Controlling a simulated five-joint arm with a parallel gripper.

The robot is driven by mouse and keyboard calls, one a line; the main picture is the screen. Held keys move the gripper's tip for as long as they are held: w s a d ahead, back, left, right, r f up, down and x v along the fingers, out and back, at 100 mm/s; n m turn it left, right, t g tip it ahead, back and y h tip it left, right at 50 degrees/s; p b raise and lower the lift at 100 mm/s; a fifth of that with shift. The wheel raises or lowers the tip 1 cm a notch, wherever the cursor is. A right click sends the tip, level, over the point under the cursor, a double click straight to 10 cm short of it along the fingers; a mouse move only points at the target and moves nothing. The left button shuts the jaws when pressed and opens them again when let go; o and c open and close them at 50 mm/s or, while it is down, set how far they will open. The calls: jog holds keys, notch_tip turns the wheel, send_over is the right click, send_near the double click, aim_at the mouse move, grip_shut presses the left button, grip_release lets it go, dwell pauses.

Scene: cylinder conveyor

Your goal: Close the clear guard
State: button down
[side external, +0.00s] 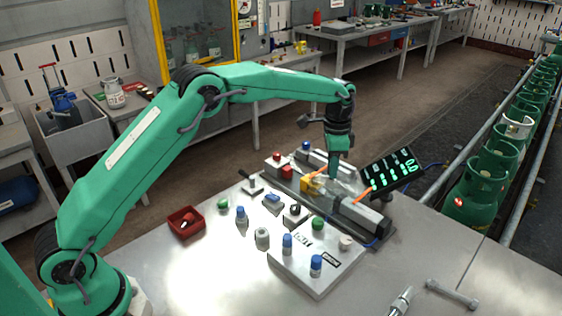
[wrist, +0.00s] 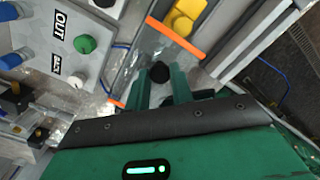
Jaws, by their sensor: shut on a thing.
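The clear guard (side external: 346,187) is a see-through panel with orange edge strips, on the grey fixture at the right of the bench. In the wrist view the clear panel (wrist: 158,48) lies beyond my fingers, with one orange strip past it. My gripper (side external: 332,176) points down at the guard in the side view. I cannot tell the guard's tilt.
A black display (side external: 390,172) with green digits stands just right of the guard. Yellow blocks (side external: 311,185) sit left of it on the fixture. A red tray (side external: 186,222) is further left.

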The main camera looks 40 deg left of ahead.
jog(key=a, duration=1.3)
jog(key=shift+a, duration=0.35)
jog(key=shift+r, duration=0.1)
jog(key=c, duration=1.4)
grip_release()
jog(key=shift+o, duration=1)
notch_tip(320, 180, up, 8)
